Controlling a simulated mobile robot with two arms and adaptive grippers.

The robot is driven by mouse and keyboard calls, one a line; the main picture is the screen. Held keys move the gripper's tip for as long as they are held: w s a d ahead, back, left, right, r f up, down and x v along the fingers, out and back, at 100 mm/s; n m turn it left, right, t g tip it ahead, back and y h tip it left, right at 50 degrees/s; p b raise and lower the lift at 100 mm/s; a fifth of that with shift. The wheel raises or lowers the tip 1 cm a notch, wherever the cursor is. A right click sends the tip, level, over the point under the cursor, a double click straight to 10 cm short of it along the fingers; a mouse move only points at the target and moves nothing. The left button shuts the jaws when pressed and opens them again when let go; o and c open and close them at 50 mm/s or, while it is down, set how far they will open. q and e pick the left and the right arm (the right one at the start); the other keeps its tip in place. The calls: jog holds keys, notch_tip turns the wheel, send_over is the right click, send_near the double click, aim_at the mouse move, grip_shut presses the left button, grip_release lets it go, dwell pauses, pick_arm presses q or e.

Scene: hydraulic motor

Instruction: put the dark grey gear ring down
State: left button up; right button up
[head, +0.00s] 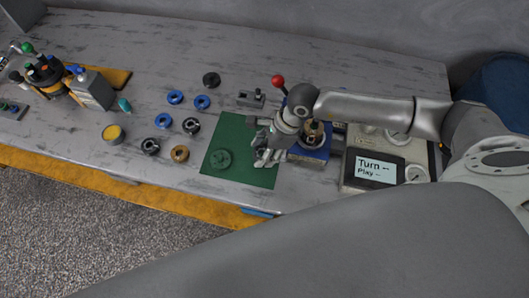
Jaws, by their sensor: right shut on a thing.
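My right gripper (266,158) reaches in from the right and hangs low over the right part of a green mat (236,132). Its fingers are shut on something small. I take it to be the dark grey gear ring, but the fingers hide nearly all of it. I cannot tell whether it touches the mat. My left gripper is not in view.
A blue-based fixture (310,154) stands close right of the gripper, near a red-knobbed lever (278,81). A panel reading "Turn, Play" (375,168) is farther right. Several blue, black and brown rings (180,153) lie left of the mat. A yellow-topped cup (113,133) stands farther left.

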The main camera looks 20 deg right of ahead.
notch_tip(320, 180, down, 3)
jog(key=shift+w+f, duration=0.1)
jog(key=shift+d+f, duration=0.1)
jog(key=shift+f, duration=0.3)
jog(key=shift+s+f+b, duration=0.3)
jog(key=shift+s+b, duration=0.1)
jog(key=shift+b, duration=0.1)
jog(key=o, duration=0.9)
jog(key=shift+s+d, duration=0.1)
jog(key=shift+o, duration=1.1)
jog(key=shift+f, duration=0.15)
jog(key=shift+o, duration=0.7)
jog(key=shift+w+f, duration=0.1)
jog(key=shift+w, duration=0.2)
